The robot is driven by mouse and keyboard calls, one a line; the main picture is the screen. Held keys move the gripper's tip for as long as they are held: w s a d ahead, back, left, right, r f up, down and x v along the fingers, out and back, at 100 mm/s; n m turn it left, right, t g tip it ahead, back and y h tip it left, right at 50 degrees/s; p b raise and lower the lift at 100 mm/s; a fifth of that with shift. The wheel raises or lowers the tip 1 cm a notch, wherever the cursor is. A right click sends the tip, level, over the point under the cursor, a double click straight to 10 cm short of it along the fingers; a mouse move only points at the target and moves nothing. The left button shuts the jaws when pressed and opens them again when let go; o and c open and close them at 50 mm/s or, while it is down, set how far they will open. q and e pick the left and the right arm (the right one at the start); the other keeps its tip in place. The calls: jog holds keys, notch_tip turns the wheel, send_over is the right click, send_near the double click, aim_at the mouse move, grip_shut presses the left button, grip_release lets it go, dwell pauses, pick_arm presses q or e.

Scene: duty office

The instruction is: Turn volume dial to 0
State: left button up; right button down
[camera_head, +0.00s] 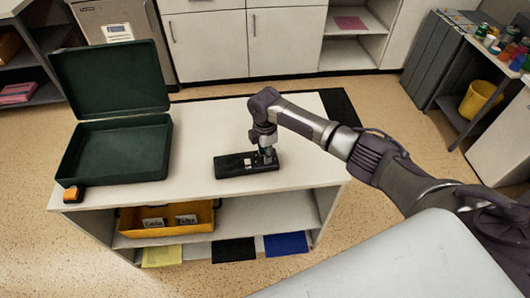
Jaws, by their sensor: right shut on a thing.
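A flat black device (232,165) lies on the white table top, near its front edge and right of the middle. My right gripper (266,158) points straight down at the right part of this device. It is shut on a small part there, which looks to be the volume dial; the fingers and wrist hide it. The dial's marks and setting are too small to read. A small pale patch shows on the device left of the fingers. My left gripper is not in view.
An open dark green case (118,150) stands on the table's left side, lid up. A small orange and black item (73,193) sits at the front left corner. Below are a yellow tray (165,219) and colored folders. The table top (205,140) between case and device is clear.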

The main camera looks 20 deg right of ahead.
jog(key=shift+n, duration=0.6)
jog(key=c, duration=1.1)
grip_release()
jog(key=shift+r, duration=0.15)
notch_tip(320, 180, up, 12)
jog(key=shift+f, duration=0.1)
